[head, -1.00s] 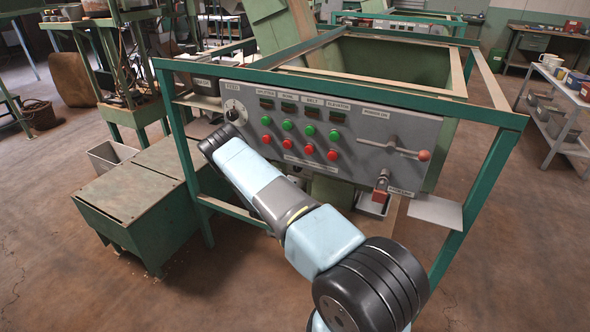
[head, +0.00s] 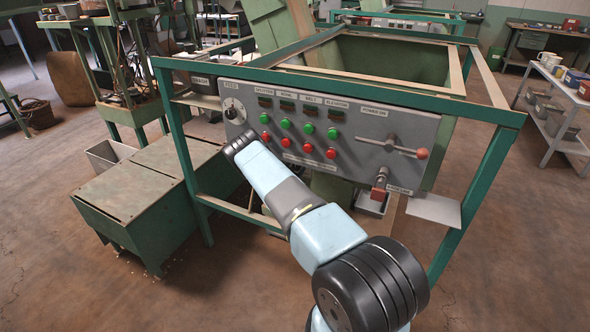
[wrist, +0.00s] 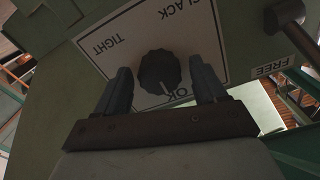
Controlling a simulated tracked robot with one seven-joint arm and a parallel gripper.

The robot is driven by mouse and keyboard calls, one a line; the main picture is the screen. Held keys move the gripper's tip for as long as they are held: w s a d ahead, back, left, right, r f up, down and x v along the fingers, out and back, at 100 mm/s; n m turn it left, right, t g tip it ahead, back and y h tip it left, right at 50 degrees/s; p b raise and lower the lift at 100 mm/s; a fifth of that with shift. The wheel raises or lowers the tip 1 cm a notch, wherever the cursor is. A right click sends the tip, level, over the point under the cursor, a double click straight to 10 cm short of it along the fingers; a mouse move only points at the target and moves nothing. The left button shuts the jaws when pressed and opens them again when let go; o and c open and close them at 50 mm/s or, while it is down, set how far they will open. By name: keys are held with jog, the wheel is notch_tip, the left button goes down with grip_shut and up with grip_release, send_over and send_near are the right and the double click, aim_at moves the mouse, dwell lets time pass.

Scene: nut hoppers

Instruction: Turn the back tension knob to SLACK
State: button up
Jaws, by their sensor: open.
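In the wrist view the back tension knob (wrist: 159,72) is a dark ribbed round knob on a white plate (wrist: 120,65). The plate reads TIGHT, SLACK and OK. A pale pointer line on the knob points toward OK. My gripper (wrist: 160,66) is open, with one finger on each side of the knob. A gap shows between knob and fingers, though I cannot tell how deep the fingertips reach. In the head view the knob and my fingers are hidden, and only my arm shows in front of the machine.
A dark lever (wrist: 285,14) stands at upper right in the wrist view, above a FREE label (wrist: 272,68). In the head view a grey control panel (head: 435,135) with buttons, a FEED dial (head: 234,108) and a red-ended handle (head: 422,153) sits inside a green frame (head: 176,130).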

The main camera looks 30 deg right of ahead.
jog(key=shift+c, duration=0.5)
jog(key=c, duration=1)
jog(key=shift+o, duration=0.2)
